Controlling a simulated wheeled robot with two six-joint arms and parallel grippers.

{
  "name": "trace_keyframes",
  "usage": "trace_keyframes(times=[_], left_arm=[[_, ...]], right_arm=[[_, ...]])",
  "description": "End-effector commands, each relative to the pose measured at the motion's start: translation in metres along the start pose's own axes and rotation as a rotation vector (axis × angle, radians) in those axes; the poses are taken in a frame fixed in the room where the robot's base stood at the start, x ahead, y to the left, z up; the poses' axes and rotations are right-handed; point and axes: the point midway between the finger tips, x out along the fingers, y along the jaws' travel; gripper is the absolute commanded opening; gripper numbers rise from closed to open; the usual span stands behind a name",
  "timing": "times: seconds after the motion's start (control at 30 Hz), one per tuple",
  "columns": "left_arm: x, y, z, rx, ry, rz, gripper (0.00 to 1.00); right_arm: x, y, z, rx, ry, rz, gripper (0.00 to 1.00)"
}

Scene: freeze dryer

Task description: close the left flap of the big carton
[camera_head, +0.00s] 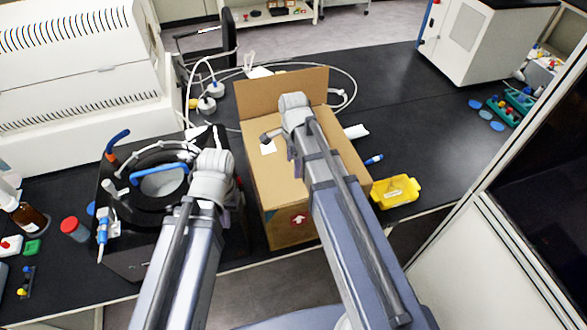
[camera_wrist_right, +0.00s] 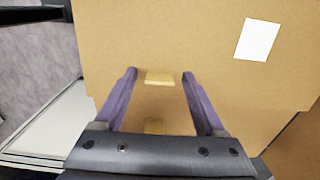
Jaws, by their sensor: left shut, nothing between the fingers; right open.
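The big carton (camera_head: 292,232) stands on the black bench in the middle of the head view. Its far flap (camera_head: 283,89) stands up. The left part of its top (camera_head: 270,180) looks flat; my right arm hides the middle, so the seam cannot be told. My right gripper (camera_head: 291,150) is over the carton. In the right wrist view, its purple fingers (camera_wrist_right: 158,100) are open and apart, with carton board and a piece of tape (camera_wrist_right: 160,77) beyond them. My left gripper (camera_head: 239,186) is beside the carton's left side, mostly hidden by its own wrist, shut and empty.
A black device (camera_head: 120,250) with a round vessel and blue handle stands left of the carton, close to my left arm. A yellow basket (camera_head: 397,191) and a blue-capped tube (camera_head: 374,159) lie to the right.

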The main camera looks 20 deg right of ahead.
Motion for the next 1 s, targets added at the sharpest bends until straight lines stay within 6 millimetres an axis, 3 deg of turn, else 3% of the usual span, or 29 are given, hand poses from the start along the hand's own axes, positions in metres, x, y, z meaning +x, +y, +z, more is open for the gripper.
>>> trace_keyframes(times=[0.3, 0.9, 1.0], left_arm=[[0.0017, 0.0002, -0.0001, -0.001, 0.0, 0.0, 0.0], [0.0018, 0.0002, -0.0001, 0.0, 0.0, 0.0, 0.0], [0.0018, 0.0002, -0.0001, 0.0, 0.0, 0.0, 0.0]], right_arm=[[0.0017, 0.0, 0.0, 0.0, 0.0, 0.0, 0.7], [0.0018, 0.0, 0.0, 0.0, 0.0, 0.0, 0.03], [0.0018, 0.0, 0.0, 0.0, 0.0, 0.0, 0.0]])
